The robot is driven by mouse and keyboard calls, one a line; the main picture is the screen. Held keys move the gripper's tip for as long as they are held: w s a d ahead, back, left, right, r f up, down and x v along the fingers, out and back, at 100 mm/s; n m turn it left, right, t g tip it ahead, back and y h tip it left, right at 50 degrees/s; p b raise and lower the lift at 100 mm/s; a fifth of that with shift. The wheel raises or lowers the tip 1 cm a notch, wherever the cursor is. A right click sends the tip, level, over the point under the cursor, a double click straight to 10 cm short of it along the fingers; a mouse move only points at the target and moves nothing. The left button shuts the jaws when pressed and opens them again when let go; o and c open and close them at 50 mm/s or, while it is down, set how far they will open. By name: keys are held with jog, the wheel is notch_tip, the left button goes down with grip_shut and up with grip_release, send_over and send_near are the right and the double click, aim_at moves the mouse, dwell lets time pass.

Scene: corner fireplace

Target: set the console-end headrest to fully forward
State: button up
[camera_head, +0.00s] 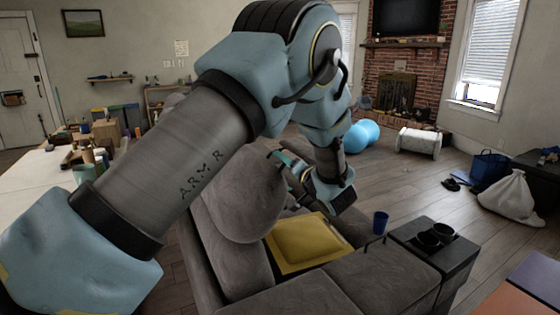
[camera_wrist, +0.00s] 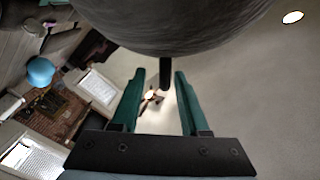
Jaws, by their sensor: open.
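A rounded grey headrest (camera_head: 245,195) rises from the back of the grey sofa (camera_head: 345,290). Its dark underside or edge (camera_wrist: 165,25) fills the top of the wrist view. My gripper (camera_head: 277,158) is beside the headrest's upper right side in the head view, partly hidden by my arm. In the wrist view my gripper (camera_wrist: 160,80) is open, with two green fingers pointing towards the headrest. A short dark bar (camera_wrist: 165,72) shows between the fingertips; I cannot tell whether anything touches it. The black console (camera_head: 435,250) with cup holders stands at the sofa's right.
A yellow cushion (camera_head: 300,242) lies on the sofa seat below my arm. A cluttered table (camera_head: 35,180) is at the left. Open wooden floor (camera_head: 410,190) lies behind the sofa and console towards the fireplace (camera_head: 397,90).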

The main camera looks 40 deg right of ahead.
jog(key=s+b, duration=0.1)
jog(key=s, duration=0.6)
jog(key=shift+a, duration=0.35)
